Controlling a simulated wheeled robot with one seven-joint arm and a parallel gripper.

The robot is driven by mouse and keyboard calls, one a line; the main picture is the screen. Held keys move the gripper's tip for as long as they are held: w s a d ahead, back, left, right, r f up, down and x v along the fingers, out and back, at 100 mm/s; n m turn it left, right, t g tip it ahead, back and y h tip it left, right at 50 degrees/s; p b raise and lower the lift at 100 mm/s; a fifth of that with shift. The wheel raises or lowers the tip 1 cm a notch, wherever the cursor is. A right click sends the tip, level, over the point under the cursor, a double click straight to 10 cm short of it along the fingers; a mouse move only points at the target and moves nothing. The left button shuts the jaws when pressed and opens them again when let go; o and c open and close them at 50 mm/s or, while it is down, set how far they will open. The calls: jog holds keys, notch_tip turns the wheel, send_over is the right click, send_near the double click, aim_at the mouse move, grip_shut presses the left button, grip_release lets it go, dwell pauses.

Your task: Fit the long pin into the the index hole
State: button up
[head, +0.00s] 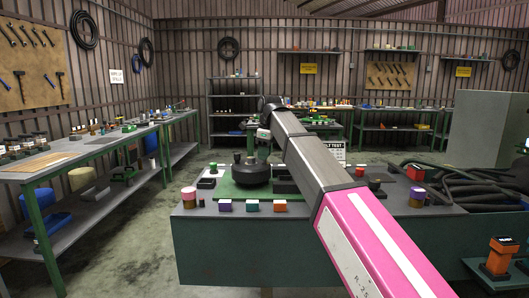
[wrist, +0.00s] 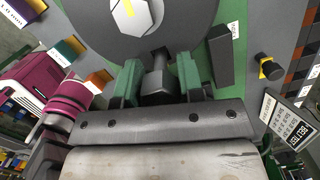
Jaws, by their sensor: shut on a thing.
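In the wrist view my gripper (wrist: 157,82) has its green fingers shut on a dark grey pin (wrist: 156,84) with a thick block-like head and a thinner shaft. The shaft points towards a large dark round body (wrist: 175,42) with a white hexagonal top bearing a yellow mark. The pin's tip meets the body's edge in the picture; I cannot tell whether it touches, and the index hole cannot be made out. In the head view the black round body (head: 251,172) sits on a green mat (head: 228,190). My arm hides most of the gripper there.
Purple (head: 225,206), teal (head: 252,205) and orange-red (head: 280,206) blocks line the bench's front edge. A pink-topped cylinder (head: 189,197) stands at left. Black hoses (head: 470,185) lie at right. In the wrist view a dark block (wrist: 221,62) lies right of the fingers.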

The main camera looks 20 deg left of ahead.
jog(key=shift+f, duration=0.95)
jog(key=o, duration=1.1)
jog(key=r, duration=0.3)
jog(key=d+r, duration=0.1)
jog(key=r, duration=0.6)
jog(key=shift+d+r, duration=0.15)
jog(key=shift+r, duration=0.25)
